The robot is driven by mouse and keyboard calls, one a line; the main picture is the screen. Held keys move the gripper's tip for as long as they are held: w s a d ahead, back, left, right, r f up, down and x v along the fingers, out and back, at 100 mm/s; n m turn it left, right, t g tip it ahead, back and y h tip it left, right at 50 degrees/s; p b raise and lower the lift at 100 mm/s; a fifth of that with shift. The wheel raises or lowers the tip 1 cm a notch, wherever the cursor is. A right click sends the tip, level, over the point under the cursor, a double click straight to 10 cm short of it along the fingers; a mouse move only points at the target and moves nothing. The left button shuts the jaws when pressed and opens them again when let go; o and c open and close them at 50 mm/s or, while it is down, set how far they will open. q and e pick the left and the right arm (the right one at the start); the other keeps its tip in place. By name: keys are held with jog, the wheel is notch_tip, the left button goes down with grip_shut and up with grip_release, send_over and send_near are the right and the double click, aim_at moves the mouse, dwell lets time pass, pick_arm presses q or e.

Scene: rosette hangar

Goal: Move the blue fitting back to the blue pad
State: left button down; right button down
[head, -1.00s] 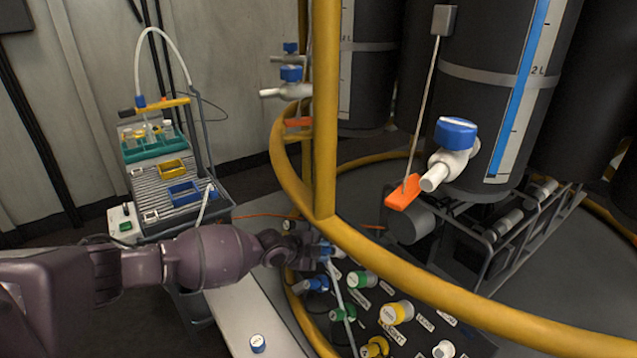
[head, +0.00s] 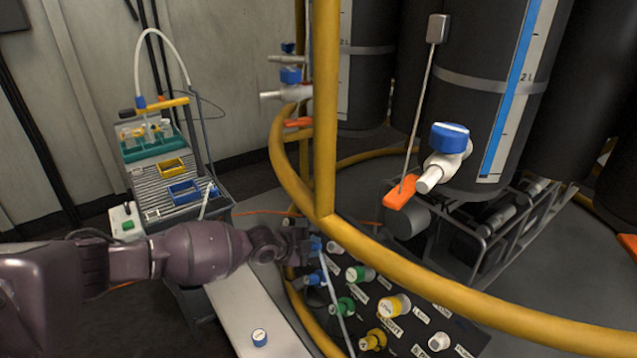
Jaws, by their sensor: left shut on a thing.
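My left gripper (head: 306,246) is shut on a small blue fitting (head: 316,244) just behind the yellow rail, at the upper left of the dark port panel. A thin pale hose (head: 335,300) hangs down from near this fitting across the panel. The fingers hide part of the fitting. A blue port (head: 313,278) shows on the panel just below; the held fitting looks apart from it. The blue pad (head: 184,191) appears as a blue-framed square on the ribbed trolley top at left, well away from the gripper. My right gripper is out of view.
The yellow rail (head: 430,288) curves in front of the panel, with a yellow post (head: 326,110) beside my gripper. Colored ports, including a yellow one (head: 393,306), stick out of the panel. A white bench (head: 250,305) holds a blue-topped cap (head: 259,338).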

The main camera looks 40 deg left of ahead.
pick_arm(q)
jog(key=shift+s+a+r, duration=0.2)
jog(key=shift+s+r, duration=0.15)
jog(key=shift+s, duration=0.1)
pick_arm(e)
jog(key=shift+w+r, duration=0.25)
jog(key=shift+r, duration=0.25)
pick_arm(q)
jog(key=s+d+f+m+g+y, duration=0.1)
jog(key=s+d+f+g, duration=0.2)
jog(key=s+d+f, duration=0.2)
jog(key=s+d+f+g+y, duration=0.1)
jog(key=s+d+f+g, duration=0.3)
jog(key=s, duration=0.6)
jog(key=s+d+f+m+g+y, duration=0.1)
jog(key=s+d+f+g, duration=0.3)
jog(key=s+d+f, duration=0.3)
jog(key=shift+s+f+m+y, duration=0.3)
jog(key=shift+s+f+y, duration=0.1)
jog(key=shift+s, duration=0.3)
jog(key=shift+f, duration=2.8)
jog(key=shift+p, duration=0.5)
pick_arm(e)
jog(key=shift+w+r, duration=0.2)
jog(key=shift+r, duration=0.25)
pick_arm(q)
jog(key=shift+f, duration=0.35)
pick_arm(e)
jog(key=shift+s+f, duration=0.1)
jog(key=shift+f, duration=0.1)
